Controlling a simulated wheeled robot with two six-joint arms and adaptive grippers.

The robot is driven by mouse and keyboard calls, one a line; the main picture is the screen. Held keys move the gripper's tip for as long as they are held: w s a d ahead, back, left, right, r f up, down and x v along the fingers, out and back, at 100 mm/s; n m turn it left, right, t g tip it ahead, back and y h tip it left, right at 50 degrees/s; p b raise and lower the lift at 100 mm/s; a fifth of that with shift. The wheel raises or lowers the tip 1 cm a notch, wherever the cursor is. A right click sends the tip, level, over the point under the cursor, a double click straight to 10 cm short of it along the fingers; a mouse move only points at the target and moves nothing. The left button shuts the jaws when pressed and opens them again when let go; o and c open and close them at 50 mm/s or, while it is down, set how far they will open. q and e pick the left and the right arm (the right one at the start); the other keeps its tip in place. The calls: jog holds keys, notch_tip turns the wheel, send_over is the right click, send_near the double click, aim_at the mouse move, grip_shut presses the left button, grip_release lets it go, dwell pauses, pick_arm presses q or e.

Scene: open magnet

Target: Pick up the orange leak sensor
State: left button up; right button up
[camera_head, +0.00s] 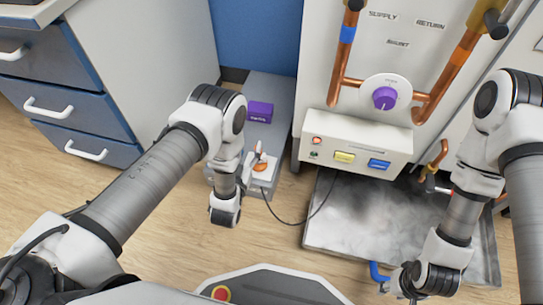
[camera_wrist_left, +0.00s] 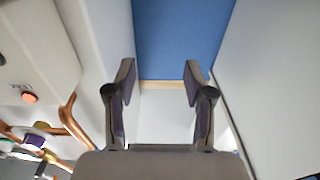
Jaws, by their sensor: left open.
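The orange leak sensor (camera_head: 261,167) is small and sits on a light grey box (camera_head: 266,183) on the floor, in the middle of the head view. My left gripper (camera_head: 250,162) is close to the sensor in the picture, partly hidden by its own wrist; the gap cannot be told. In the left wrist view my left gripper (camera_wrist_left: 160,78) is open with nothing between its fingers, facing a blue panel (camera_wrist_left: 182,40). The sensor does not show in that view. My right gripper (camera_head: 397,284) is low at the right; its fingers are not clear.
A white unit (camera_head: 358,142) with copper pipes and a purple knob (camera_head: 385,98) stands right. A metal tray (camera_head: 345,215) lies below it. A drawer cabinet (camera_head: 60,95) stands left. A dark cable crosses the floor.

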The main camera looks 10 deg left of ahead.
pick_arm(q)
notch_tip(320, 180, down, 7)
jog(key=s+d+b, duration=0.1)
jog(key=s+b, duration=0.1)
jog(key=b, duration=0.1)
jog(key=shift+g, duration=0.3)
jog(key=w+b, duration=0.1)
jog(key=w, duration=0.1)
jog(key=w+b, duration=0.3)
jog(key=w, duration=0.2)
jog(key=shift+w+d+f, duration=0.1)
jog(key=shift+d+f, duration=0.15)
jog(key=shift+f, duration=0.15)
jog(key=shift+w+r, duration=0.15)
jog(key=shift+r, duration=0.05)
grip_shut()
pick_arm(e)
notch_tip(320, 180, down, 9)
jog(key=shift+w, duration=0.2)
